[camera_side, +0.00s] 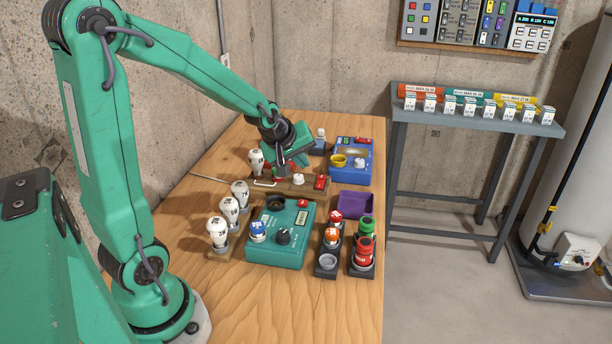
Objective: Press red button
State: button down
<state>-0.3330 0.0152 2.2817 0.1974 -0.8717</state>
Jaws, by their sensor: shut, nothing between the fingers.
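My gripper (282,169) is shut and empty, pointing down over the wooden board (263,190) in the middle of the table. A small red spot (292,168) shows right beside and partly behind the fingers; it may be the red button, but it is mostly hidden. I cannot tell whether the fingers touch it. The board also carries a white knob (298,179), a pale handle (264,183) and a red switch (320,182) at its right end. Other small red parts sit on the teal box (303,203) and the blue box (365,141).
White bulbs (240,192) stand left of the teal box, with another bulb (256,161) behind the board. A purple tray (355,204) and dark holders with red and green parts (363,254) are at the right. The table's front (230,305) is clear.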

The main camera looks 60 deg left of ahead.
aim_at(301, 203)
dwell(0.4)
jog(key=shift+f, duration=4.4)
jog(key=shift+a+f, duration=0.1)
jog(key=shift+f, duration=0.8)
jog(key=shift+r, duration=0.9)
jog(key=shift+r, duration=2.55)
